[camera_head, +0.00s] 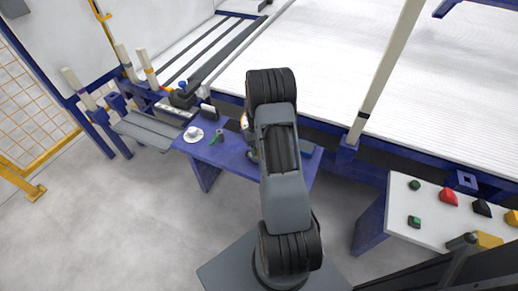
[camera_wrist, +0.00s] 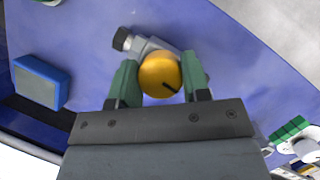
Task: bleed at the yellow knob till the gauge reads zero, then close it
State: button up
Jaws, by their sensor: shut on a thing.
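The yellow knob (camera_wrist: 159,75) is round, with a dark pointer mark toward its lower right in the wrist view. It sits on a grey metal fitting (camera_wrist: 150,46) with a dark end cap, above the blue table. My gripper (camera_wrist: 160,78) has its green fingers on both sides of the knob, shut on it. In the head view my arm hides the knob and the fingers. A small pale, orange-edged part (camera_head: 244,122) shows beside my arm; I cannot tell whether it is the gauge. No gauge reading can be made out.
A blue box with a grey face (camera_wrist: 40,82) stands left in the wrist view. A button panel (camera_head: 430,205) stands to the right in the head view.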

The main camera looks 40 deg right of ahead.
jog(key=shift+s+n, duration=0.1)
jog(key=shift+n, duration=0.4)
jog(key=shift+h, duration=0.3)
jog(key=o, duration=0.9)
jog(key=shift+o, duration=0.2)
jog(key=shift+r, duration=0.1)
jog(key=p+v, duration=0.3)
jog(key=v, duration=1)
jog(key=shift+w+r, duration=0.25)
jog(key=shift+w, duration=0.1)
jog(key=shift+d, duration=0.1)
